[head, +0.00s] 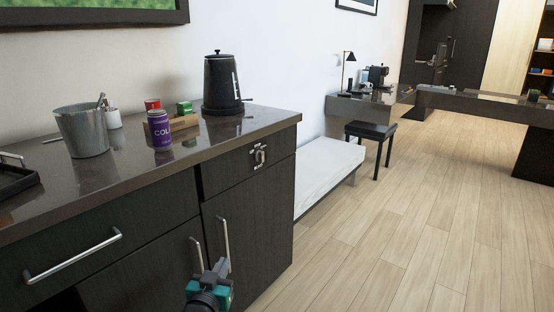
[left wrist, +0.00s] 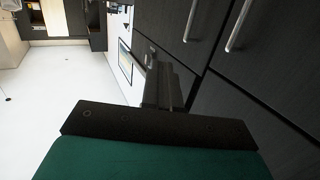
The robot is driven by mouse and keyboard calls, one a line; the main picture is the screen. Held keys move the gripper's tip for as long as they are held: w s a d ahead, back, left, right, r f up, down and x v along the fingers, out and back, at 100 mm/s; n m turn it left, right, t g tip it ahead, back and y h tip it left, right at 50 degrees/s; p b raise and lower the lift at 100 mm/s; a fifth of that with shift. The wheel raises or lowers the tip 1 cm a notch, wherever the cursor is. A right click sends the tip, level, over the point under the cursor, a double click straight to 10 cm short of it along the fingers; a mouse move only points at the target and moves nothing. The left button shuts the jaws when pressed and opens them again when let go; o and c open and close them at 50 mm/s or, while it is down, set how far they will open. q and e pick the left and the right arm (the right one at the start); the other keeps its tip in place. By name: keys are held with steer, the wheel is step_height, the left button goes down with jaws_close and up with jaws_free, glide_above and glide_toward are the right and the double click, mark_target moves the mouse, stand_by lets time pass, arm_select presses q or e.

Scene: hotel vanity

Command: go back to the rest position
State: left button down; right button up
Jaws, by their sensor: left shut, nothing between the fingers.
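My left gripper (head: 218,268) shows at the bottom of the head view, in front of the dark cabinet doors and beside a vertical metal handle (head: 224,246). It is shut and empty. In the left wrist view its shut fingers (left wrist: 163,85) point toward the dark cabinet front (left wrist: 270,75). I cannot tell from these views whether it touches the cabinet. My right gripper is in neither view.
The vanity counter (head: 225,140) holds a metal bucket (head: 82,132), a purple can (head: 160,130), a wooden box (head: 180,122) and a black kettle (head: 222,85). A drawer handle (head: 72,256) sticks out at left. A white bench (head: 328,165) stands beyond; the wooden floor (head: 400,235) at right is clear.

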arm_select(q)
steer(key=s+d+f+m+g+h, duration=0.1)
steer(key=s+f+g, duration=0.15)
steer(key=s, duration=1.15)
steer(key=s+f+g, duration=0.2)
steer(key=s+g, duration=0.2)
steer(key=s, duration=1)
step_height(320, 180, up, 11)
steer(key=s+a+y+p, duration=0.1)
steer(key=s+a+p, duration=0.1)
steer(key=p, duration=1.3)
steer(key=shift+a+r, duration=0.2)
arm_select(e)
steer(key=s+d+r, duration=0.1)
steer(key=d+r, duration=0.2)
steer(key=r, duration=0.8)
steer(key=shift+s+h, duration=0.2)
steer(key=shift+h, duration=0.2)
